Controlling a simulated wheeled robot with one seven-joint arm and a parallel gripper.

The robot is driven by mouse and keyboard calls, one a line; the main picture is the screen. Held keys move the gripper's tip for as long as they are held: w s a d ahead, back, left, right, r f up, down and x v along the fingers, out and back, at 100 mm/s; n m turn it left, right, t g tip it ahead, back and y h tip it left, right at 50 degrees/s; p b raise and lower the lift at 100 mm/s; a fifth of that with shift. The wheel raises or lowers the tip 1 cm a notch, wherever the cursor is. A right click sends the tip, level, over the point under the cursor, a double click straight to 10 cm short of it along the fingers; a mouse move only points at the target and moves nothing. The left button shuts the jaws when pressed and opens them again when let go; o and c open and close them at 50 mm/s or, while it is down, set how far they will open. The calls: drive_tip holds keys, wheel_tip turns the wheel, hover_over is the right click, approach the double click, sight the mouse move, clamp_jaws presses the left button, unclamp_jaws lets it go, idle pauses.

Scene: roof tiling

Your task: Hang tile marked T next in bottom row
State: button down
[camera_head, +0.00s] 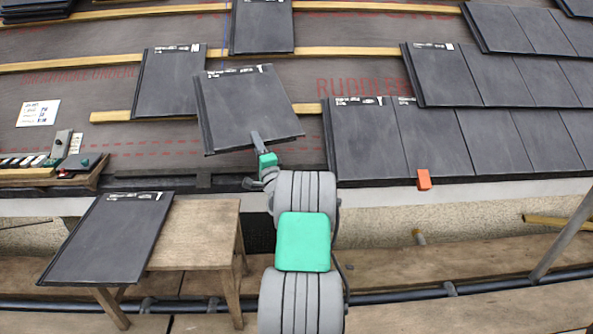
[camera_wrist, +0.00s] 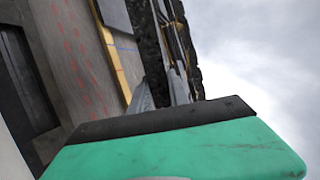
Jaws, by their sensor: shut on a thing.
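My gripper (camera_head: 258,142) is shut on the lower edge of a dark slate-grey tile (camera_head: 248,105). The tile is held slightly tilted over the roof, left of the laid bottom row (camera_head: 366,140), with a gap between them. A white strip and a small mark show along its top, too small to read as T. In the wrist view, the gripper fingers (camera_wrist: 162,92) grip the dark tile (camera_wrist: 148,45), seen nearly edge-on. Whether the tile touches the bottom batten (camera_head: 112,116) cannot be told.
One tile (camera_head: 110,240) lies on a wooden table (camera_head: 200,235) at lower left. Loose tiles rest higher up, one at left (camera_head: 168,85) and one at top (camera_head: 262,28). A tool tray (camera_head: 50,172) is at left. An orange block (camera_head: 424,180) sits at the eave.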

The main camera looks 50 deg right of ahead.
drive_tip(key=s+d+f+m+g+h+b, duration=0.25)
drive_tip(key=s+d+f+h, duration=0.4)
drive_tip(key=d+f, duration=0.6)
drive_tip(key=w+d+f+b, duration=0.2)
drive_tip(key=d+f+b, duration=0.1)
drive_tip(key=f+b, duration=0.2)
drive_tip(key=shift+w+d+f+m, duration=0.15)
drive_tip(key=shift+w+f+m, duration=0.2)
drive_tip(key=shift+w+f, duration=0.05)
drive_tip(key=shift+y, duration=0.25)
drive_tip(key=shift+s+b, duration=0.15)
drive_tip(key=shift+b, duration=0.15)
drive_tip(key=shift+b, duration=0.65)
idle(0.3)
idle(0.4)
drive_tip(key=shift+f, duration=0.15)
idle(0.7)
